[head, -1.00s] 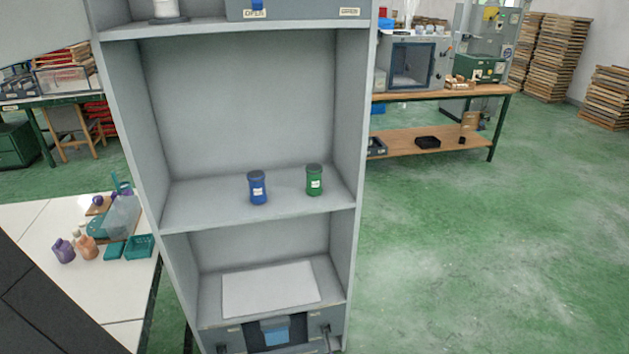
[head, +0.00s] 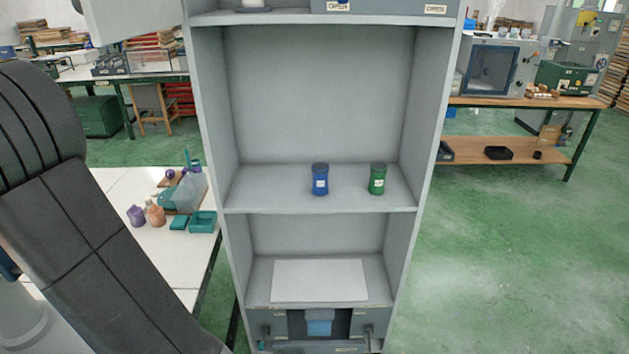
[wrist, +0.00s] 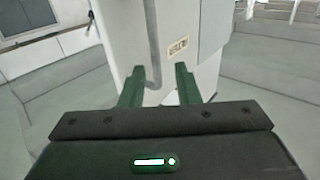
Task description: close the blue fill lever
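A small blue part (head: 343,3) shows at the top edge of the head view, above an OPEN label (head: 338,7) on a grey box (head: 390,8). It may be the blue fill lever; most of it is cut off, so its position is unclear. My gripper (wrist: 159,70) shows in the wrist view with its two green fingers apart and nothing held between them. Beyond the fingers are a pale panel (wrist: 185,75), a thin grey pipe (wrist: 152,45) and a small label (wrist: 178,46). No blue lever shows in the wrist view.
The grey shelf unit (head: 211,120) holds a blue jar (head: 320,180) and a green jar (head: 378,179). Below is a unit with a blue block (head: 319,327). A white table (head: 120,185) with bottles stands left. The green floor at right (head: 510,260) is clear.

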